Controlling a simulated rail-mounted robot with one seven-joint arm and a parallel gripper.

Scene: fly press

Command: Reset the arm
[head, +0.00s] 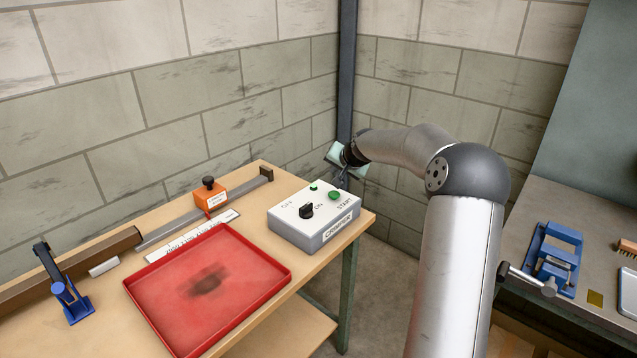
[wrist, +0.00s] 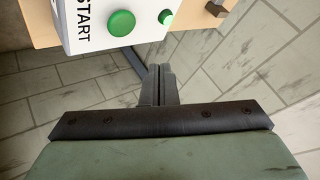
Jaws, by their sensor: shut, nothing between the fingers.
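My arm reaches in from the right of the head view. My gripper (head: 342,180) is just behind the right end of the crimper control box (head: 312,220), above the bench edge. In the wrist view my gripper (wrist: 159,70) is shut and empty, its dark fingers together. In the head view the box also has a black OFF/ON knob (head: 306,211), which points toward ON as far as I can tell.
The wooden bench (head: 275,315) carries a red tray (head: 262,278) with a dark stain, an orange block with a black knob (head: 210,192) on a rail, and a blue clamp (head: 70,302). A metal bench (head: 560,205) at right holds a blue vise (head: 556,258). Walls stand close behind my gripper.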

